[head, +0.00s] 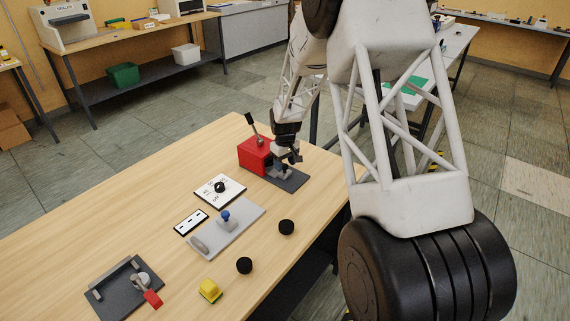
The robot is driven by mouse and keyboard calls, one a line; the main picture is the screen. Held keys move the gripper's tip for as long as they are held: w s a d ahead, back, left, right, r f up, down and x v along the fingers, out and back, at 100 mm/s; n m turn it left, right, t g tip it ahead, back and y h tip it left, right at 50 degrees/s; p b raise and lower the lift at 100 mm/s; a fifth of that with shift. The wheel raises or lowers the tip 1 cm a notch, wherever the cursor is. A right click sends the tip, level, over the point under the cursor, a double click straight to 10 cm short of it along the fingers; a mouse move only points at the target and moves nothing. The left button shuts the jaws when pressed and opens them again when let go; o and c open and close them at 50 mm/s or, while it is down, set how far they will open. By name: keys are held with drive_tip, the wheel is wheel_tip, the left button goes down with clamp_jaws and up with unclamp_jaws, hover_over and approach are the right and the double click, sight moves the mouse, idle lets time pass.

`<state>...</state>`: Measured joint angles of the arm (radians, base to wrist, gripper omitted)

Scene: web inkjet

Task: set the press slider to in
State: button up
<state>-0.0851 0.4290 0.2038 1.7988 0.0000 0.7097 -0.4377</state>
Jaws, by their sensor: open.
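A red press body (255,153) with a black lever standing up on it sits near the far right part of the wooden table. A dark grey base plate (291,182) extends from it toward the front right. A small light grey part sits on that base, and I cannot tell clearly whether it is the slider or how far in it is. My gripper (290,160) points down over the base, just right of the red body. Its jaws are open. They partly hide the light grey part, and I cannot tell whether they touch it.
A white card with a black knob (220,188), a grey plate with a blue-knobbed post (226,217), a small slotted panel (191,222), black pucks (286,227), a yellow block (209,290) and a red-handled clamp (152,298) stand nearer. The table's left far part is clear.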

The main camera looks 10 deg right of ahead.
drive_tip(key=shift+r, duration=3.7)
drive_tip(key=shift+s+a, duration=0.1)
drive_tip(key=shift+a, duration=0.05)
drive_tip(key=c, duration=0.6)
drive_tip(key=shift+s+a+f+m+t+y, duration=0.1)
drive_tip(key=shift+s+a+m+t+y, duration=0.2)
drive_tip(key=shift+s+a+m+y, duration=0.15)
clamp_jaws()
drive_tip(key=s+d+m+t+h, duration=0.2)
drive_tip(key=s+m+t, duration=0.4)
drive_tip(key=s+m, duration=0.6)
drive_tip(key=d+m, duration=0.1)
drive_tip(key=m, duration=0.3)
drive_tip(key=shift+d+t, duration=0.2)
drive_tip(key=shift+t, duration=0.2)
drive_tip(key=shift+w, duration=0.1)
